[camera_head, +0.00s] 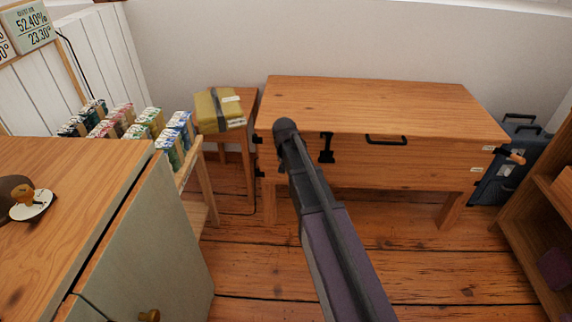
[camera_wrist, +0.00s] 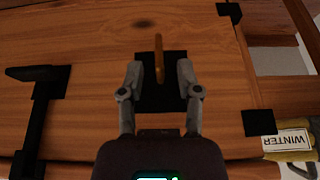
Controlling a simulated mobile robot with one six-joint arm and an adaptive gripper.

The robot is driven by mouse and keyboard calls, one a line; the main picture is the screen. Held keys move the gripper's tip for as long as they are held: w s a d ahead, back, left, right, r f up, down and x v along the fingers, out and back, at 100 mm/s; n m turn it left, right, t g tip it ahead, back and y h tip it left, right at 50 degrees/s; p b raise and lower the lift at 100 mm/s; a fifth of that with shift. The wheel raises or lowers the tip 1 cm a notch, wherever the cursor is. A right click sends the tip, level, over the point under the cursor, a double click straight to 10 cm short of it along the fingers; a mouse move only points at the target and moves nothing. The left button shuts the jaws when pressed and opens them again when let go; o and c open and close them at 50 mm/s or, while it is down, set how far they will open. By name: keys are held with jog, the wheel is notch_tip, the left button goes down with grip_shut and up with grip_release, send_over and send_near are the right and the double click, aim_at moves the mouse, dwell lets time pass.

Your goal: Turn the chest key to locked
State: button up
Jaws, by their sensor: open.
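The wooden chest (camera_head: 395,98) stands against the back wall, with its lid down. In the wrist view its front (camera_wrist: 80,45) fills most of the picture. A brass-coloured key (camera_wrist: 158,52) stands on a black lock plate (camera_wrist: 160,98), its narrow grip running nearly vertically in that view. My gripper (camera_wrist: 161,68) is open, with one finger on each side of the key and a visible gap to both. Whether the fingers reach its depth is unclear. In the head view my arm hides the key, lock plate and gripper.
A black latch (camera_head: 326,148) and a black handle (camera_head: 386,140) are on the chest front. A side table with a yellow box (camera_head: 219,110) is left of the chest. A cabinet (camera_head: 150,225) is at left, a shelf (camera_head: 530,215) at right. Floor in front is clear.

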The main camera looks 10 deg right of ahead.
jog(key=shift+b+x, duration=0.5)
jog(key=shift+x, duration=0.3)
grip_shut()
